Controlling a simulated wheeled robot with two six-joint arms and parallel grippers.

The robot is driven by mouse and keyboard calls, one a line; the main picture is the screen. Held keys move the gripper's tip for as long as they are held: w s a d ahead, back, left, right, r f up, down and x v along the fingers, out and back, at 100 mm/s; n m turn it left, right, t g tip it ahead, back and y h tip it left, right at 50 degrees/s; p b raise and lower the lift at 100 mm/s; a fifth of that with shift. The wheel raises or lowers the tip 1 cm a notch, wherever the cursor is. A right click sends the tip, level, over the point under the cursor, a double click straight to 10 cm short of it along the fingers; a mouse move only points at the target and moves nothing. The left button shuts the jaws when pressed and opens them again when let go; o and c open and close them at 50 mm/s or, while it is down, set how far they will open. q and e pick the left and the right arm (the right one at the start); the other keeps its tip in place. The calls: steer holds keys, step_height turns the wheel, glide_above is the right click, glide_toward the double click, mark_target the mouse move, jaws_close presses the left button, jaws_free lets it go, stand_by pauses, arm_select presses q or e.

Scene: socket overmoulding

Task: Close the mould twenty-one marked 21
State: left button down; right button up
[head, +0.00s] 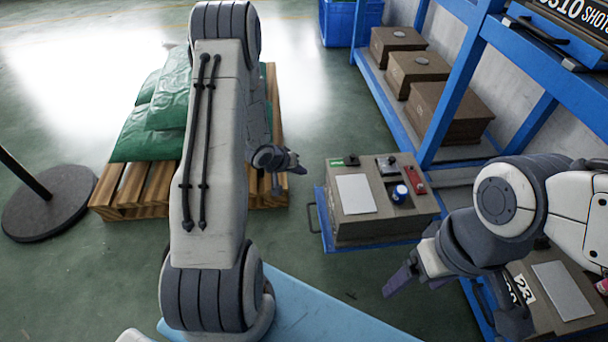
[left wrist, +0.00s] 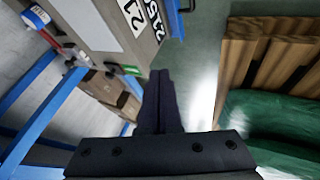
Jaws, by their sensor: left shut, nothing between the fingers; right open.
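A brown box-shaped mould (head: 370,222) sits on a blue frame in the middle of the head view. Its top carries a pale plate, a green tag, dark fittings, a blue-and-white cylinder and a red part. In the left wrist view the mould (left wrist: 95,18) shows at the upper left with a label that seems to read 21, seen turned. I cannot tell how far its lid is open. My left gripper (head: 290,168) is shut and empty, apart from the mould on its left; its fingers (left wrist: 160,102) show in the wrist view. My right gripper (head: 408,265) is open and empty, in front of the mould.
Another box marked 23 (head: 562,290) stands at the lower right, partly behind my right arm. Several brown boxes (head: 418,72) sit on a blue rack behind. Green sacks (head: 150,125) lie on a wooden pallet (head: 128,190) at left. A blue crate (head: 347,22) stands far back.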

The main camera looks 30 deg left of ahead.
mark_target(328, 176)
arm_select(q)
steer(key=w+d+f+b, duration=0.1)
steer(key=w+f, duration=0.1)
steer(key=w+d+f+b, duration=0.1)
steer(key=w+d+b, duration=0.1)
steer(key=w+d+f+b, duration=0.1)
steer(key=w+f+b, duration=0.1)
steer(key=shift+w+d+f, duration=0.2)
steer(key=shift+d+f, duration=0.15)
